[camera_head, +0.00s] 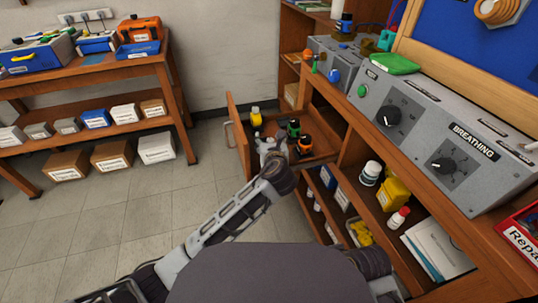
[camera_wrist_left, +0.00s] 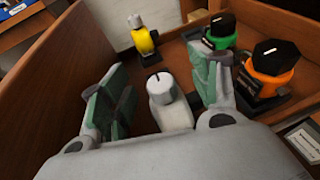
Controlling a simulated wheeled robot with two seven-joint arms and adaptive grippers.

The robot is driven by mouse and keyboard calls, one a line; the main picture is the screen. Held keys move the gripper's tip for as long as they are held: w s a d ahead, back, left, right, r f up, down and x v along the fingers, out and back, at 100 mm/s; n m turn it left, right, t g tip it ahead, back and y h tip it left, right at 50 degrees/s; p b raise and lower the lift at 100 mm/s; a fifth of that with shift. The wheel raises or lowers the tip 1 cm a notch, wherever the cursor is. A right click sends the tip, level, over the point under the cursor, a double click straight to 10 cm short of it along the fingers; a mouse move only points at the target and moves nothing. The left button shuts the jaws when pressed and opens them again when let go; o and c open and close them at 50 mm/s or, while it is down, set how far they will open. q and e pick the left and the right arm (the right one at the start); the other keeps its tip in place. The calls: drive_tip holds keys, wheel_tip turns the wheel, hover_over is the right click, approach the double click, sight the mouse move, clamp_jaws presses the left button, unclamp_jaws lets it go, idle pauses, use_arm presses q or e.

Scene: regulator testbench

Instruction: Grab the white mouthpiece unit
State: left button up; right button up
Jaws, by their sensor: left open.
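The white mouthpiece unit (camera_wrist_left: 171,112) has a pale round cap and stands in the open wooden drawer. In the left wrist view it sits between the spread fingers of my left gripper (camera_wrist_left: 161,75), with space visible on either side. The fingers have green inner pads and hold nothing. In the head view my left gripper (camera_head: 268,143) reaches into the drawer (camera_head: 238,137), and I cannot make out the white unit there. My right gripper is not in view.
A grey breathing console (camera_head: 430,130) tops the bench at right.

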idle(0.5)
use_arm(q)
clamp_jaws()
